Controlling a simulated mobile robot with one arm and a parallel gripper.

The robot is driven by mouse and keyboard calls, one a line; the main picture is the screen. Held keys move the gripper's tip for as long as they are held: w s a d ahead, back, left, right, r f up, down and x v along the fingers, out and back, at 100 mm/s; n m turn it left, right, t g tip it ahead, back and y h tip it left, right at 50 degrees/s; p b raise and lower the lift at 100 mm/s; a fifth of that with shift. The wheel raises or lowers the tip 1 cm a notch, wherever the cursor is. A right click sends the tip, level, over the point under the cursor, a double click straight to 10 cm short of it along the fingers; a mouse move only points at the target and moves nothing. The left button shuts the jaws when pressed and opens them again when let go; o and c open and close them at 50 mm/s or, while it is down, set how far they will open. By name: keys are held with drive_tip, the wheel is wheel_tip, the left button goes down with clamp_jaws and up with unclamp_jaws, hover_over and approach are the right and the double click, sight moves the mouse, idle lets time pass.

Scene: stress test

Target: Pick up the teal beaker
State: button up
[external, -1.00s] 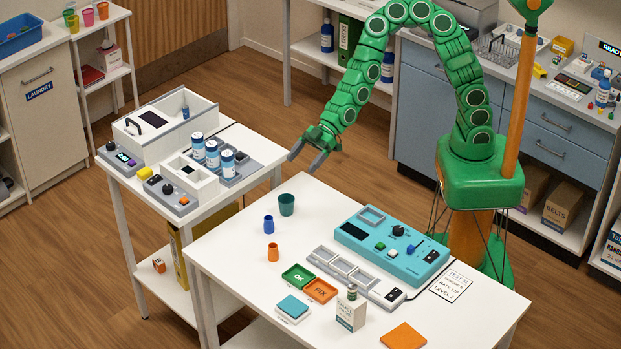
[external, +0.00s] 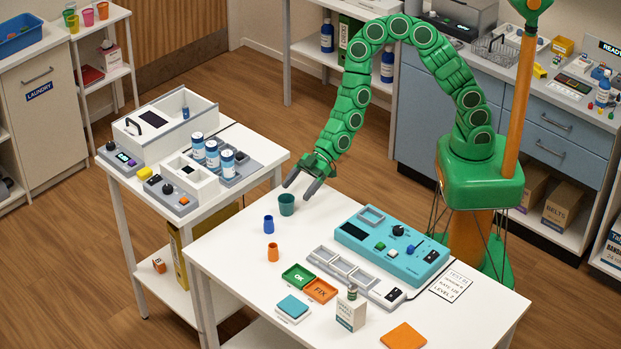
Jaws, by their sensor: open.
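The teal beaker (external: 287,205) stands upright near the back left of the white table (external: 237,258). My gripper (external: 298,191) is open just above and slightly right of the beaker, its grey fingers pointing down and to the left. The fingertips are close to the beaker's rim. I cannot tell whether a finger touches it. Nothing is between the fingers that I can see.
A teal control box (external: 391,247) lies to the right. A side table with white-capped bottles (external: 212,154) stands to the left. The front left tabletop is clear.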

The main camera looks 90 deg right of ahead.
sight(290, 199)
drive_tip(key=shift+x, duration=2.5)
drive_tip(key=shift+w+d+f, duration=0.1)
drive_tip(key=shift+d, duration=0.05)
drive_tip(key=c, duration=1.1)
